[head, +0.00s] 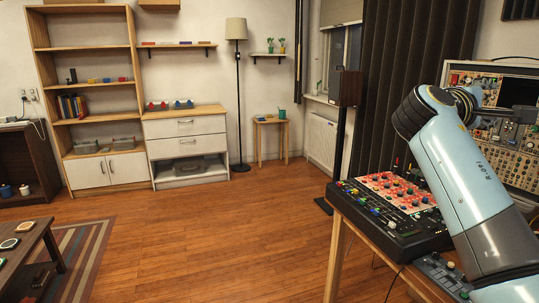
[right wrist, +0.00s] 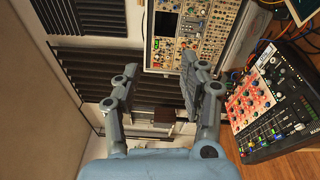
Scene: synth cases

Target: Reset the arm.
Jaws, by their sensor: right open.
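My right arm (head: 462,180), light blue and grey, rises from the lower right of the head view and bends at the top over the table with the mixer. My right gripper (right wrist: 158,72) shows best in the right wrist view. Its two grey fingers stand wide apart with nothing between them. Beyond the fingers are a modular synth case and dark wall panels. In the head view the gripper end is dark and small in front of the synth case. My left gripper is in neither view.
A black mixer with a red panel (head: 395,203) sits on a wooden table, close under my right arm. The modular synth case (head: 502,150) stands behind the arm. A speaker on a stand (head: 346,90) is left of it. The wooden floor (head: 215,225) in the middle is clear.

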